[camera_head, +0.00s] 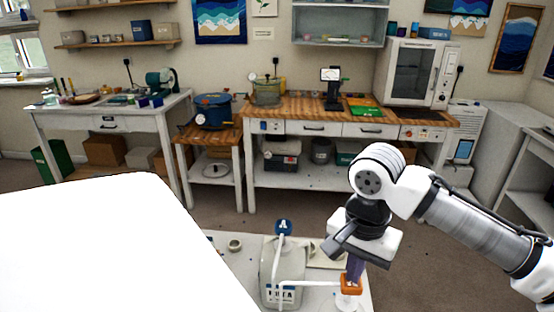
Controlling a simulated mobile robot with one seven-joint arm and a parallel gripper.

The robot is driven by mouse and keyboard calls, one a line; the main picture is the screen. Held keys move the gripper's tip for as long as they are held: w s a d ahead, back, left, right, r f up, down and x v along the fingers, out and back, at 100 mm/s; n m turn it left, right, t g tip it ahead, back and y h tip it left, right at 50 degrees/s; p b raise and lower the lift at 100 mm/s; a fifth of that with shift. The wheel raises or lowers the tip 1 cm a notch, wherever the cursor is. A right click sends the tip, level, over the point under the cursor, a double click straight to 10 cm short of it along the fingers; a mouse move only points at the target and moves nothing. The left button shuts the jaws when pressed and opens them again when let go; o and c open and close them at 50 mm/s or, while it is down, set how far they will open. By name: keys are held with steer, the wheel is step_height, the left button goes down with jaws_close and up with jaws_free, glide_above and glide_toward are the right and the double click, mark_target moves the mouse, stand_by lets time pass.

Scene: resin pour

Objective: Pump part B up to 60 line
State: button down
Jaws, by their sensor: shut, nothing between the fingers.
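The part B pump shows as an orange pump head (351,285) at the bottom of the view, with a white piece (346,302) under it. A white spout (318,283) runs left from the orange head, across the front of the part A jug. My gripper (353,278) points down with its fingers shut and empty, right over the orange head. I cannot tell whether the tips touch it or sit just above. The part B container is mostly cut off by the frame edge. No measuring cup or 60 line can be made out.
The part A jug (284,262), pale with a blue pump head (284,227), stands just left of my gripper. A small round cup (235,245) and a cream tray (325,254) are on the same white table. Wooden benches with equipment stand behind, across open floor.

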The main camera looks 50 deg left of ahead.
steer(key=shift+f, duration=0.45)
steer(key=shift+r+p, duration=0.7)
steer(key=shift+r, duration=0.1)
steer(key=shift+f, duration=0.1)
steer(key=shift+r, duration=3.05)
